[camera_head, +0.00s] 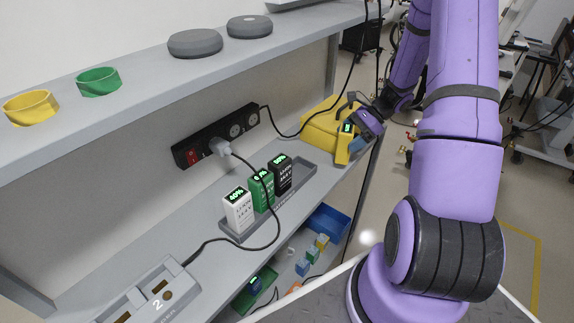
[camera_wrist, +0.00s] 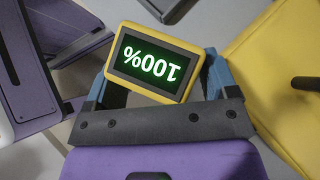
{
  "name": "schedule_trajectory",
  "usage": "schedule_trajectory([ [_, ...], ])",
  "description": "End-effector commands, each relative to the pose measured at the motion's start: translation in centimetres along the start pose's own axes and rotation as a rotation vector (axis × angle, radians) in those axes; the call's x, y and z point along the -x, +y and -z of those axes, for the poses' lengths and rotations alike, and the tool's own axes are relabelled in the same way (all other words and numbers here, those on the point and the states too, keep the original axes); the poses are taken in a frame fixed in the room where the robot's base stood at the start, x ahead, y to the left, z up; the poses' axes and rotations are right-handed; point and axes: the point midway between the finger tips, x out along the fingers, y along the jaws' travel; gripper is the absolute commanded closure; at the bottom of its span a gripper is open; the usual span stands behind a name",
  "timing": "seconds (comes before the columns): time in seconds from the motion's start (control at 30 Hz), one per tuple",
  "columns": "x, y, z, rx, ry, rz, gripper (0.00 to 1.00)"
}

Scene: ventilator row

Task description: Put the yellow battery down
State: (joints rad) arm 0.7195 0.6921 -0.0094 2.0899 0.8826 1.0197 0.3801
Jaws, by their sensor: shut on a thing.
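My gripper (camera_head: 358,138) is shut on the yellow battery (camera_head: 343,151), beside a yellow case at the far right end of the lower shelf. In the wrist view the battery (camera_wrist: 118,62) sits between the blue fingertips (camera_wrist: 155,85), and its green display reads 100%. White (camera_head: 239,210), green (camera_head: 261,189) and black (camera_head: 284,174) batteries stand upright in a row in a grey tray (camera_head: 308,172) on the same shelf. The tray's far right end looks bare. I cannot tell whether the held battery touches the shelf.
The yellow case (camera_head: 318,127) is close to my gripper; it also shows in the wrist view (camera_wrist: 270,70). A black power strip (camera_head: 215,136) with a plugged cable is on the back panel. A grey charger (camera_head: 150,295) stands near left. Below are a blue bin (camera_head: 328,222) and small blocks.

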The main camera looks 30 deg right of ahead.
Motion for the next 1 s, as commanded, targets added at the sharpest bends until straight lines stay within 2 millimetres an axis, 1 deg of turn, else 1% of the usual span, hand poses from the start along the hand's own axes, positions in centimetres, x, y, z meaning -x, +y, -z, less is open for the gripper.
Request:
schedule_trajectory([
  [0.03,-1.0,0.0,-1.0,0.003,-0.003,-0.003,0.76],
  [0.2,-3.7,0.0,-3.6,0.003,-0.002,-0.002,0.76],
  [0.4,-6.9,0.0,-6.6,0.002,-0.001,-0.002,0.76],
  [0.53,-8.6,0.0,-8.2,0.001,-0.001,0.0,0.76],
  [0.6,-9.3,0.0,-8.8,0.002,-0.001,-0.001,0.76],
  [0.83,-10.2,-0.1,-9.6,0.0,-0.001,0.001,0.76],
  [0.93,-10.9,0.0,-10.3,0.001,-0.001,-0.001,0.76],
  [0.97,-11.2,0.0,-10.4,0.0,-0.001,-0.001,0.76],
  [1.0,-11.6,0.0,-9.7,-0.004,-0.001,0.0,0.76],
])
